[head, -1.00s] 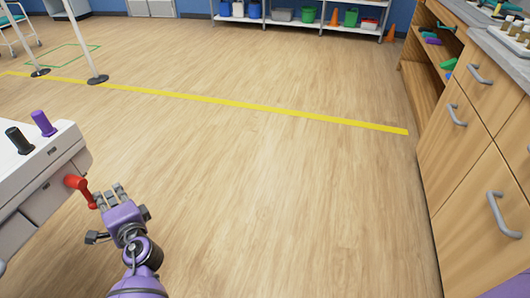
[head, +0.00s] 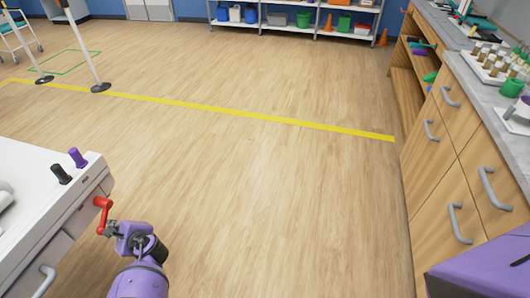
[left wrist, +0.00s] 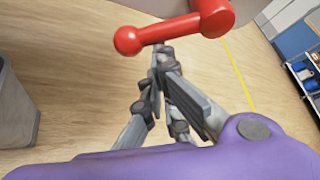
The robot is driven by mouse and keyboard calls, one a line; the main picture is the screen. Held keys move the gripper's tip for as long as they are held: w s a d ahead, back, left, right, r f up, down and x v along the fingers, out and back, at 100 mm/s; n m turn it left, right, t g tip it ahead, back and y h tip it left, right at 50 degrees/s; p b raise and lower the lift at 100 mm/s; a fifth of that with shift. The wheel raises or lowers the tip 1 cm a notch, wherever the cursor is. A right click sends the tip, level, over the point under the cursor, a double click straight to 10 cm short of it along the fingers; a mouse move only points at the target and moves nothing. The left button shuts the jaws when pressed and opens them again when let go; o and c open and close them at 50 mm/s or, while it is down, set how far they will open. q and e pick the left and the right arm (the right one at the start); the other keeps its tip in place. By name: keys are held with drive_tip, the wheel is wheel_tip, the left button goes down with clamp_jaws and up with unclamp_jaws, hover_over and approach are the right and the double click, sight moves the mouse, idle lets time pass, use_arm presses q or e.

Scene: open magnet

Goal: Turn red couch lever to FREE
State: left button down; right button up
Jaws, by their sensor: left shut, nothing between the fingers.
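The red couch lever (head: 104,210) sticks out from the side of the white couch unit (head: 45,195), at the left of the head view. Its arm hangs downward from its hub. In the left wrist view the lever (left wrist: 180,30) crosses the top, with its round knob at left and thick hub at right. My left gripper (head: 113,229) is shut and empty beside the lower end of the lever. In the left wrist view its fingertips (left wrist: 162,50) are close to the lever's arm; whether they touch it I cannot tell. My right gripper is out of view. No FREE marking is readable.
Black (head: 62,174) and purple (head: 77,157) knobs stand on the couch unit's top. A wooden cabinet (head: 445,160) with grey handles lines the right side. The floor between is clear, crossed by a yellow line (head: 250,115). Shelves stand at the back.

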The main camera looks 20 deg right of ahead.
use_arm(q)
drive_tip(key=shift+s+a+r+m+g+y+p, duration=0.35)
drive_tip(key=shift+s+r+m+g+y+p, duration=0.15)
drive_tip(key=shift+m+g+p, duration=0.2)
drive_tip(key=shift+s+a+r+m+g+y+p, duration=0.3)
drive_tip(key=shift+s+a+r+m+g+p, duration=0.1)
drive_tip(key=shift+r+m+g+p, duration=0.25)
drive_tip(key=shift+s+a+r+m+g+y+p, duration=0.3)
drive_tip(key=shift+s+r+m+g+y+p, duration=0.2)
drive_tip(key=shift+m+p, duration=0.35)
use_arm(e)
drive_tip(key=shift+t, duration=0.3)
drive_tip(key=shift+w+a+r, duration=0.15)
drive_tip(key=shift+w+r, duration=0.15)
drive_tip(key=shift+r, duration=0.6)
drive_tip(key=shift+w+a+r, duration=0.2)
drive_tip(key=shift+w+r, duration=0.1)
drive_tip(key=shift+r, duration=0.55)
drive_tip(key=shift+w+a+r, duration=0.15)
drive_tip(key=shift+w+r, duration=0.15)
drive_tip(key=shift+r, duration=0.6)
